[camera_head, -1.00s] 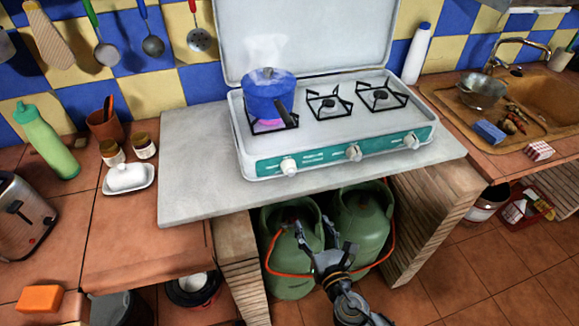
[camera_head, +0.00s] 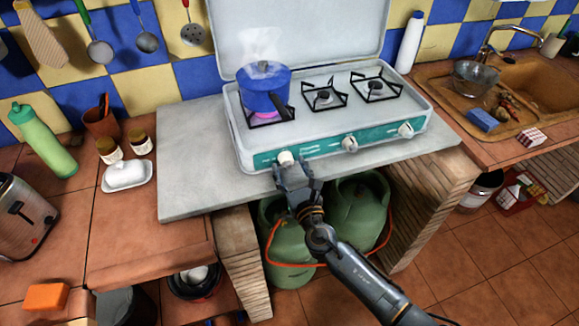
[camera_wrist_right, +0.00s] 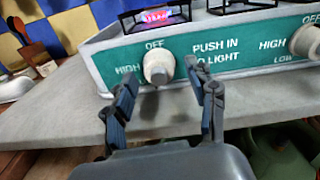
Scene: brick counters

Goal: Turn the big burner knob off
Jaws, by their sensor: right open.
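The white stove (camera_head: 330,130) stands on a grey slab, with three white knobs on its green front panel. The left knob (camera_head: 286,158) is under the burner with the blue pot (camera_head: 264,88), which steams over a pink flame. In the right wrist view this knob (camera_wrist_right: 158,68) sits by the words OFF, HIGH and LOW; its exact pointing is hard to tell. My right gripper (camera_head: 290,172) is just in front of it, and its open fingers (camera_wrist_right: 165,95) are apart with the knob ahead between them, a little beyond the tips. My left gripper is not in view.
Green gas bottles (camera_head: 358,210) with an orange hose stand below the slab (camera_head: 190,165). The sink (camera_head: 540,85) is at right. The space before the panel is otherwise clear.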

